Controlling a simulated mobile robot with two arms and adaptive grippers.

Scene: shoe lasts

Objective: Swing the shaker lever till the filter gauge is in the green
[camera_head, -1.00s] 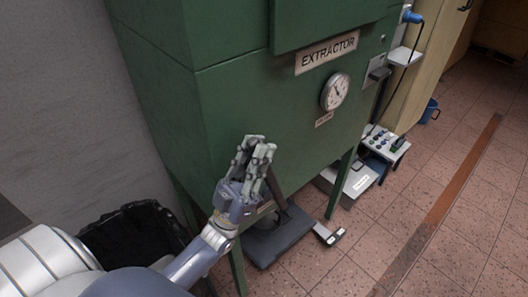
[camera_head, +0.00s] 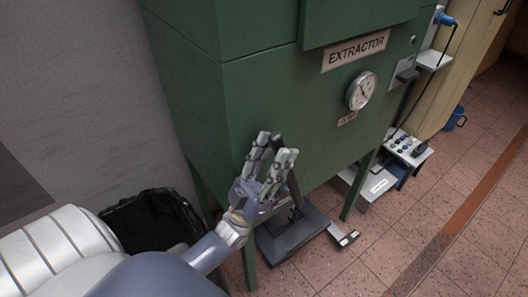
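The green extractor cabinet (camera_head: 250,100) fills the middle of the view. Its round white gauge (camera_head: 362,91) sits under the EXTRACTOR sign; the needle is too small to read against any green zone. My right gripper is not in view.
A dark flat tray (camera_head: 312,232) lies under the cabinet between its legs. A black-lined bin (camera_head: 150,220) stands at the left by the grey wall. A white control box (camera_head: 408,148) and a blue bucket (camera_head: 456,118) are at the right. The tiled floor at lower right is clear.

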